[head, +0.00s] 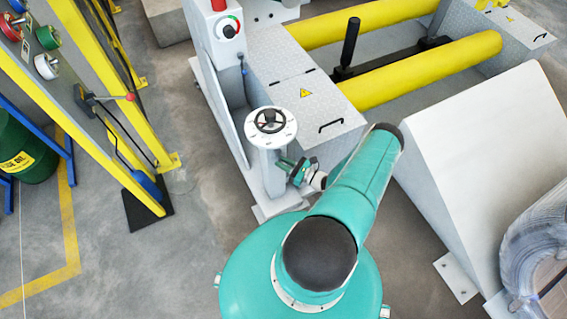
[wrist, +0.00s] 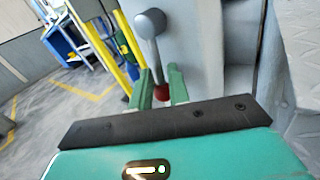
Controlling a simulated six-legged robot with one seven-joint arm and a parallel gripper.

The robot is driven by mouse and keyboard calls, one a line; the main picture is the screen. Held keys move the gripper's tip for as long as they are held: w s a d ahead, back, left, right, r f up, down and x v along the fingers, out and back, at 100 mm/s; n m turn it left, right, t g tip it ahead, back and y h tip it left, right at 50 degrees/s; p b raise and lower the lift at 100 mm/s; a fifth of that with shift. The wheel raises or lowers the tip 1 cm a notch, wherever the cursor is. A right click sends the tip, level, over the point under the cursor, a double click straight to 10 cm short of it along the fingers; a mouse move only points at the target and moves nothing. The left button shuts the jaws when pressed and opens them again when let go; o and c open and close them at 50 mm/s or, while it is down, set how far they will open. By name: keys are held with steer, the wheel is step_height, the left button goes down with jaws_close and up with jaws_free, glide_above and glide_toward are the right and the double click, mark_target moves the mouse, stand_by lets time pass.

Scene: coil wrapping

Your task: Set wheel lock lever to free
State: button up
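The handwheel (head: 270,121) has a black rim and sits on a white round plate atop a grey pedestal. In the wrist view, the lock lever (wrist: 155,55) has a round grey hub at its top, and its arm hangs down to a red knob (wrist: 160,92). My gripper (wrist: 161,80) has its two green fingers apart, one on each side of the red knob. I cannot tell whether either finger touches it. In the head view, my gripper (head: 291,168) is beside the pedestal, just below the wheel; the lever is hidden there.
A grey cabinet with a rotary selector (head: 229,31) stands behind the pedestal. Yellow rollers (head: 420,75) lie to the right, and a white sloped block (head: 480,140) is near my arm. A yellow-framed panel (head: 75,95) stands left. Floor between panel and pedestal is clear.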

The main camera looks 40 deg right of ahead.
jaws_close()
